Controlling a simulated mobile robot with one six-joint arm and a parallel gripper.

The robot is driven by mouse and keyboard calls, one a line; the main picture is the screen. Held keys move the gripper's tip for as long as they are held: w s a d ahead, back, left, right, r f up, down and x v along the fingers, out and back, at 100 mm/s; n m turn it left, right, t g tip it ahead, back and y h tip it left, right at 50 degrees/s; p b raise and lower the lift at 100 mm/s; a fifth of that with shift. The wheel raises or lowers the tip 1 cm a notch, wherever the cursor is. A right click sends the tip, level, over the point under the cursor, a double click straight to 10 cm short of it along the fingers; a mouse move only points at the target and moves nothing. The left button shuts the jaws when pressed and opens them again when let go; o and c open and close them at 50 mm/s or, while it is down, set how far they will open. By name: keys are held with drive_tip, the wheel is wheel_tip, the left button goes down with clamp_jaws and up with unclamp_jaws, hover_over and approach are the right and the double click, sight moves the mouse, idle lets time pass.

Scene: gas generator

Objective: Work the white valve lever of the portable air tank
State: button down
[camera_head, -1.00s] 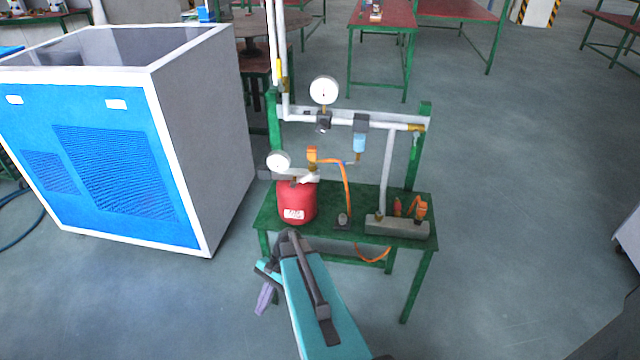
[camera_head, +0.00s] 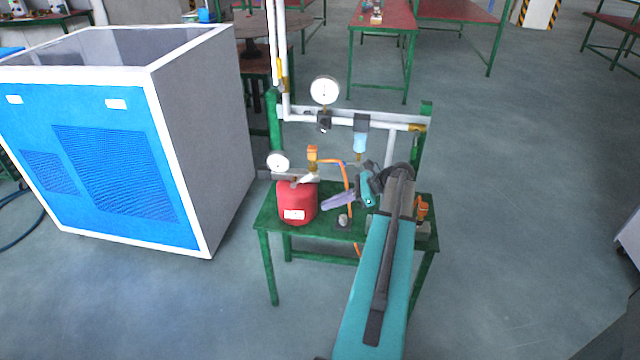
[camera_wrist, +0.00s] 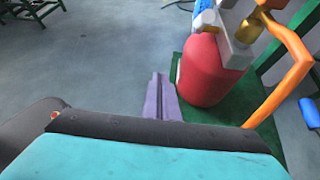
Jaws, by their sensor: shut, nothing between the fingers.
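The red portable air tank (camera_head: 297,203) stands on the left of a small green bench in the head view. A white gauge and an orange-and-brass fitting top it, with the small white valve lever (camera_head: 308,179) beside them. My gripper (camera_head: 326,204), with purple fingers, is just right of the tank, pointing left at it and below the lever's height. In the wrist view the shut, empty fingers (camera_wrist: 158,80) appear left of the red tank (camera_wrist: 207,70). A pale piece (camera_wrist: 234,42) on top of the tank may be the lever; I cannot tell. Contact is not visible.
The green bench (camera_head: 276,288) carries a pipe frame with a large gauge (camera_head: 324,90). An orange hose (camera_head: 347,182) runs between the tank and my arm, also close in the wrist view (camera_wrist: 285,70). A blue-and-white cabinet (camera_head: 190,150) stands left. Floor to the right is free.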

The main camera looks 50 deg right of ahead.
drive_tip(key=s+d+r+m+t, duration=0.2)
drive_tip(key=s+d+r, duration=0.2)
drive_tip(key=d+r, duration=0.2)
drive_tip(key=shift+s+d+r+h, duration=0.3)
drive_tip(key=shift+s+d, duration=0.05)
drive_tip(key=shift+d, duration=0.15)
drive_tip(key=shift+w, duration=0.1)
drive_tip(key=p, duration=0.2)
approach(303, 180)
drive_tip(key=shift+w+a+f, duration=0.3)
drive_tip(key=shift+w+f, duration=0.15)
drive_tip(key=shift+f, duration=0.25)
drive_tip(key=shift+w+a+f, duration=0.25)
drive_tip(key=shift+w+f, duration=0.25)
drive_tip(key=shift+f, duration=0.2)
drive_tip(key=shift+w+a+f, duration=0.3)
drive_tip(key=shift+w+f, duration=0.15)
drive_tip(key=shift+f, duration=0.25)
